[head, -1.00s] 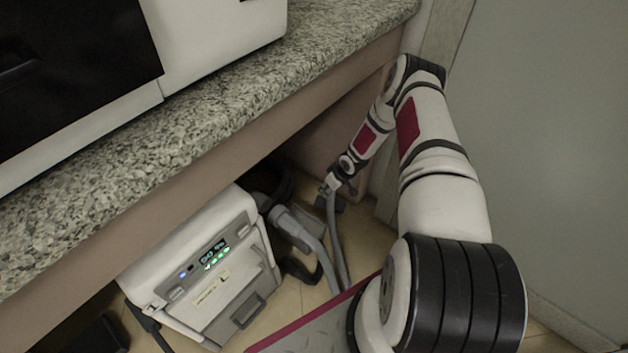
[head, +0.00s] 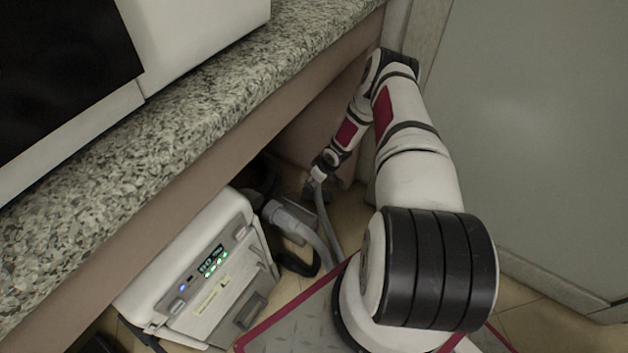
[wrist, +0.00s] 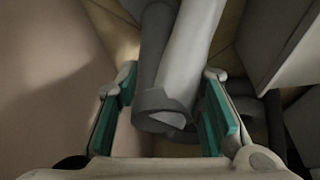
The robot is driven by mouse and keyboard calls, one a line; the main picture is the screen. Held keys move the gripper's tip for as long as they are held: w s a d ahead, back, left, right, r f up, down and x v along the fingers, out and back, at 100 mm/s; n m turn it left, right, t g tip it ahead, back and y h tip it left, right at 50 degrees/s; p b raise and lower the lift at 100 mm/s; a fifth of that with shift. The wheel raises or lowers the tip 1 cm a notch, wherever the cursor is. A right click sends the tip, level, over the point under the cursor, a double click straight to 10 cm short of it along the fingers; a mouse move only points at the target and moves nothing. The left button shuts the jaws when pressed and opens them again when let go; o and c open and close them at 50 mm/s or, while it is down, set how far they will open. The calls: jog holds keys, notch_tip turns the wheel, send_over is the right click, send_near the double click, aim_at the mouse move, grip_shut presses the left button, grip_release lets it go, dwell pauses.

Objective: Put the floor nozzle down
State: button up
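My gripper (head: 318,174) is low under the counter, at the end of my arm. In the wrist view my gripper (wrist: 170,82) has its two teal pads spread apart. The grey tubular neck of what looks like the floor nozzle (wrist: 163,103) lies between the pads, with a gap visible on both sides. In the head view the floor nozzle (head: 316,191) appears as a small dark shape just below the gripper, at the floor, partly hidden. A grey hose (head: 325,222) runs from there towards the front.
A white machine (head: 205,270) with a lit display stands on the tiled floor at the left, with a grey hose end (head: 283,218) beside it. The granite counter (head: 190,125) overhangs the area. A pale wall (head: 530,150) stands at the right.

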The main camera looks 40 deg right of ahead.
jog(key=shift+o, duration=0.5)
jog(key=shift+r, duration=0.1)
jog(key=shift+r, duration=0.15)
jog(key=p+v, duration=0.5)
jog(key=v, duration=0.7)
